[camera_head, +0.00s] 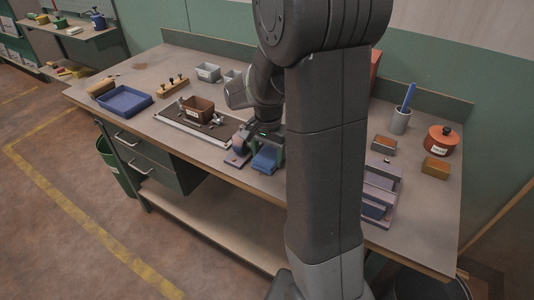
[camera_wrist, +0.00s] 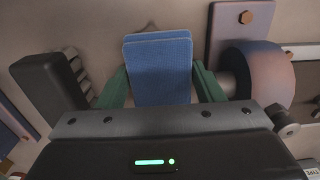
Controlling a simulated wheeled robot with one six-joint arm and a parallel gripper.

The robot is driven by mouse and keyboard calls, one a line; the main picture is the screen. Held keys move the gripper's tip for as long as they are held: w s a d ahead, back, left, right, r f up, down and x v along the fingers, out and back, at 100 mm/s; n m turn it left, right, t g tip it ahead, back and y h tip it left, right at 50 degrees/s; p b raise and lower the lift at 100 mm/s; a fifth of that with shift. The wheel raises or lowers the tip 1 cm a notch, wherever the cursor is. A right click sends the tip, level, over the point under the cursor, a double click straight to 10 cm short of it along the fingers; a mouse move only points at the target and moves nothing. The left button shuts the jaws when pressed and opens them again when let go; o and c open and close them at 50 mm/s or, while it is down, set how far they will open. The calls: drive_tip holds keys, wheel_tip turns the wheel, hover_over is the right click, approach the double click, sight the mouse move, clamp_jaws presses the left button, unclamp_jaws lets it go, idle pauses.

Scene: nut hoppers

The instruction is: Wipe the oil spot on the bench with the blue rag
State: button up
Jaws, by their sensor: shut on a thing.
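The blue rag (camera_head: 264,161) is a folded pad at the front edge side of the bench (camera_head: 225,158), in the middle of the head view. My gripper (camera_head: 267,147) is shut on it from above. In the wrist view the rag (camera_wrist: 160,72) stands between the two green fingers. I cannot tell whether its lower end touches the bench. A faint brown patch (camera_head: 139,66) on the bench's far left may be the oil spot. My arm hides part of the bench.
A mauve fixture with a round roller (camera_head: 239,147) stands close left of the rag. A brown hopper box (camera_head: 198,107) sits on a tray further left, with a blue tray (camera_head: 124,102) beyond. A purple rack (camera_head: 379,190) stands to the right. The bench's left end has free room.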

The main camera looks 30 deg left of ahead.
sight(276, 173)
drive_tip(key=shift+s+d+r, duration=0.1)
drive_tip(key=shift+d, duration=0.85)
drive_tip(key=shift+s+d+r, duration=0.1)
drive_tip(key=shift+d, duration=0.8)
drive_tip(key=shift+s+f, duration=0.2)
drive_tip(key=shift+s, duration=0.7)
drive_tip(key=shift+w+a+f, duration=0.15)
drive_tip(key=shift+a, duration=1.7)
drive_tip(key=shift+w+a+r+p, duration=0.1)
drive_tip(key=shift+a+r+p, duration=0.15)
drive_tip(key=shift+a, duration=0.25)
drive_tip(key=shift+w+a+r+p, duration=0.1)
drive_tip(key=shift+a+r+p, duration=0.05)
drive_tip(key=shift+a+p, duration=0.3)
drive_tip(key=shift+r, duration=0.1)
drive_tip(key=shift+s+d, duration=0.15)
drive_tip(key=shift+d, duration=0.5)
drive_tip(key=shift+d, duration=0.15)
